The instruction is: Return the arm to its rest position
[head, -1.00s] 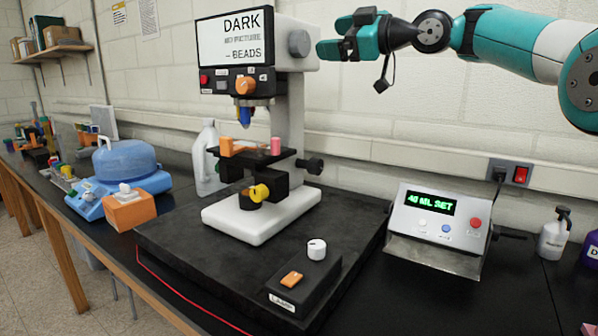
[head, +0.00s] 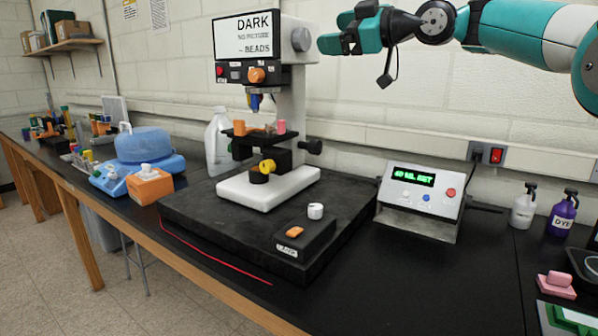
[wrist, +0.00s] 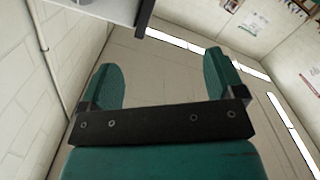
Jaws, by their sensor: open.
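My gripper (head: 345,32) is at the top of the head view, at the end of my teal and white arm, which reaches in from the right. It is raised above the bench, just right of the microscope's screen (head: 250,36), and points left. The wrist view shows its two teal fingers (wrist: 170,82) spread apart with nothing between them. A gap between the gripper and the microscope in depth cannot be judged exactly.
The white microscope (head: 268,188) stands on a dark slab (head: 190,215) with a lamp box (head: 305,237). Right of it are a display unit (head: 420,200), a white bottle (head: 523,208) and a purple dye bottle (head: 562,214). A blue-lidded device (head: 145,145) stands left. Bench between slab and display is bare.

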